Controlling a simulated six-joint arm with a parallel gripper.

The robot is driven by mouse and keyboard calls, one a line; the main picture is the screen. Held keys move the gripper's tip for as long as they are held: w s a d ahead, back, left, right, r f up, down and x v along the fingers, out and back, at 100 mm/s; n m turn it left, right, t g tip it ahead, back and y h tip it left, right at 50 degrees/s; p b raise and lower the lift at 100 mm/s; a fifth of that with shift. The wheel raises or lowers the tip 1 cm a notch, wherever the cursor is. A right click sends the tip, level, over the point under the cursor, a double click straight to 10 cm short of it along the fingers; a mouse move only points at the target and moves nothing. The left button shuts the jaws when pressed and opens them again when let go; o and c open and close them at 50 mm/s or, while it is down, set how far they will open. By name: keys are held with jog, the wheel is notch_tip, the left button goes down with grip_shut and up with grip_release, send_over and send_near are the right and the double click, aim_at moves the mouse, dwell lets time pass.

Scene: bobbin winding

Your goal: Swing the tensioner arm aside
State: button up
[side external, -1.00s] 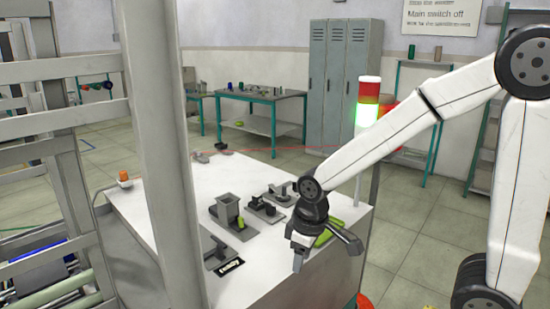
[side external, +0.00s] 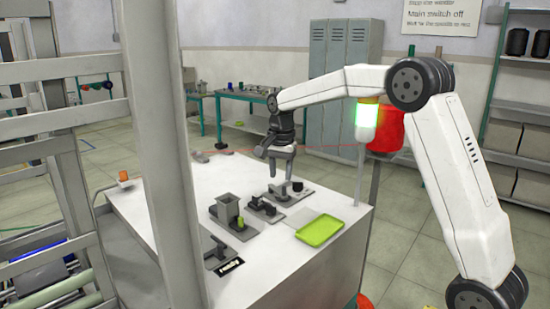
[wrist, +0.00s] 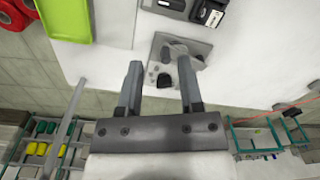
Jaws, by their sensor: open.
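The tensioner appears to be the grey base plate (side external: 302,201) near the back edge of the white table, with a grey arm and a black knob (side external: 297,186) on it. In the wrist view the grey arm (wrist: 176,50) lies across the plate, and the black knob (wrist: 163,80) shows between my fingers. My gripper (side external: 280,170) is open and points down over the plate. It also shows in the wrist view (wrist: 160,66), with nothing between its fingers that I can see held. Whether a fingertip touches the arm, I cannot tell.
A green tray (side external: 320,231) lies on the table's front right. Other grey fixtures (side external: 228,212) stand left of the plate. An orange-topped button (side external: 124,178) is at the left edge. A thin red line crosses behind the gripper.

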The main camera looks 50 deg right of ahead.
aim_at(284, 187)
jog(key=d+m, duration=0.1)
jog(key=w+d+r+m, duration=0.1)
jog(key=d+m, duration=0.1)
jog(key=shift+w+d+r, duration=0.25)
jog(key=shift+w+d, duration=0.05)
jog(key=shift+d, duration=0.05)
jog(key=shift+f, duration=0.2)
jog(key=shift+f, duration=3.6)
grip_shut()
